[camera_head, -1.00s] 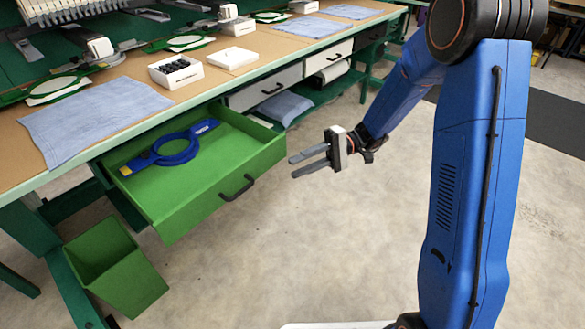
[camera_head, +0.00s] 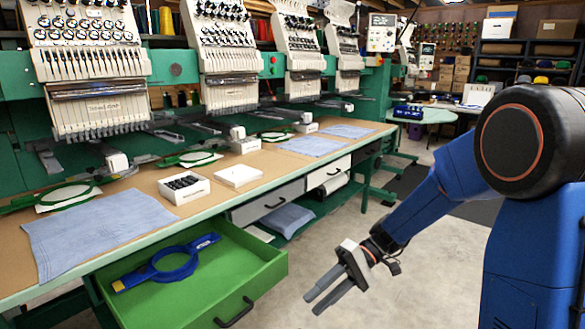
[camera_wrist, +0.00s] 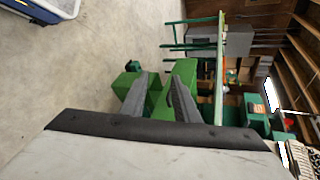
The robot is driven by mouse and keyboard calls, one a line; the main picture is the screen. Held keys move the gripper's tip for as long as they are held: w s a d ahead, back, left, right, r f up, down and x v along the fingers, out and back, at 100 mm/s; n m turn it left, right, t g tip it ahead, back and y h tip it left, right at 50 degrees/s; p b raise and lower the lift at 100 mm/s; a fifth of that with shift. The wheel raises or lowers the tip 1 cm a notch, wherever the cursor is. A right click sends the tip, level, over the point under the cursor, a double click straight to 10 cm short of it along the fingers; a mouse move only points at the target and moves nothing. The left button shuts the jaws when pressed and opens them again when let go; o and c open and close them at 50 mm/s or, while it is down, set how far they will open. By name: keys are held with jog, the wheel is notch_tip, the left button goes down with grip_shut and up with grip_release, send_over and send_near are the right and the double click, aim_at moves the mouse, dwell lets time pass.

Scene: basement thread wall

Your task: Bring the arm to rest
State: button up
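My gripper (camera_head: 328,289) hangs in the air to the right of the open green drawer (camera_head: 262,270). Its two grey fingers are apart with nothing between them. In the wrist view my gripper (camera_wrist: 163,92) also shows its fingers apart, with the green drawer and bin beyond them. My blue arm reaches in from the right side of the head view. A blue ring-shaped tool (camera_head: 172,264) with a yellow end lies in the drawer.
The long workbench (camera_head: 215,190) holds folded blue cloths (camera_head: 100,232), a box of black items (camera_head: 184,187) and a white box (camera_head: 238,175). Several embroidery machines (camera_head: 92,65) stand behind. The concrete floor (camera_head: 415,280) below my gripper looks clear.

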jog(key=s+d+r+m+t+h, duration=0.1)
jog(key=s+d+r+t+h, duration=0.2)
jog(key=d, duration=0.8)
jog(key=s+d+r+m+t+h, duration=0.2)
jog(key=s+d+r+t+h, duration=0.1)
jog(key=s+d+t+h, duration=0.5)
jog(key=s+d+t, duration=0.1)
jog(key=s+d, duration=0.2)
jog(key=s, duration=0.1)
jog(key=shift+s+d, duration=0.15)
jog(key=shift+s, duration=0.15)
